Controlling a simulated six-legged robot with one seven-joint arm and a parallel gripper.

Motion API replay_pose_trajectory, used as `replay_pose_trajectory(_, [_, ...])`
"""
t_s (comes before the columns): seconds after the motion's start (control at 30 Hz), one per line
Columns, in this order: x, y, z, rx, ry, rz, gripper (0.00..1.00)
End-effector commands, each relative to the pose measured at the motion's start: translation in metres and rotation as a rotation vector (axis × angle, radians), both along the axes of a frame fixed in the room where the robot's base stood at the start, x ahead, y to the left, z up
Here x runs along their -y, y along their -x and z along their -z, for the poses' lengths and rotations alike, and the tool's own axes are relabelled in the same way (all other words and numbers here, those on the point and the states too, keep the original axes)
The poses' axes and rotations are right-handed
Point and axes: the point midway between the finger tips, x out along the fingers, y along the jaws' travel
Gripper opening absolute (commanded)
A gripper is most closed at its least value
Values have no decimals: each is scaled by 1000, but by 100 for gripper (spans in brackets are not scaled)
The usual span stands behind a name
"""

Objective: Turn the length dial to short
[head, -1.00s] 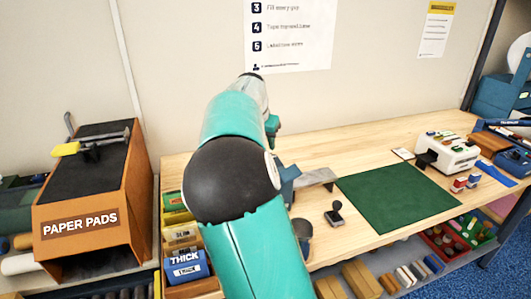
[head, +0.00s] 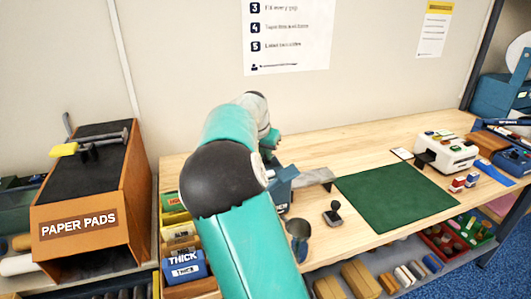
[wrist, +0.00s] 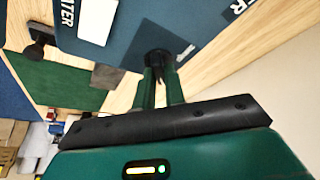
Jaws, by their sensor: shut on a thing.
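The length dial (wrist: 158,58) is a dark round knob on the blue face of a machine (wrist: 120,40) in the wrist view. My gripper (wrist: 160,78) has its two green fingers closed around the knob. The fingers and knob hide much of each other, and I cannot read the dial's setting. The blue machine (head: 282,190) also shows in the head view, partly behind my arm, with a grey plate reaching toward the green mat. My fingertips and the dial are hidden there.
A green mat (head: 395,197) lies right of the machine, with a black stamp (head: 333,212) at its left. A metal cup (head: 298,240) stands near the bench's front edge. A white machine (head: 450,150) stands at right. The bench behind the mat is mostly clear.

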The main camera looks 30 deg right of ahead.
Motion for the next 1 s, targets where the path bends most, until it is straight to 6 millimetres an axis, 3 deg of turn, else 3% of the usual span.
replay_pose_trajectory(0.47, [2, 2, 0, 0, -5, -130, 0])
replay_pose_trajectory(1.0, [5, 4, 1, 0, -3, -607, 0])
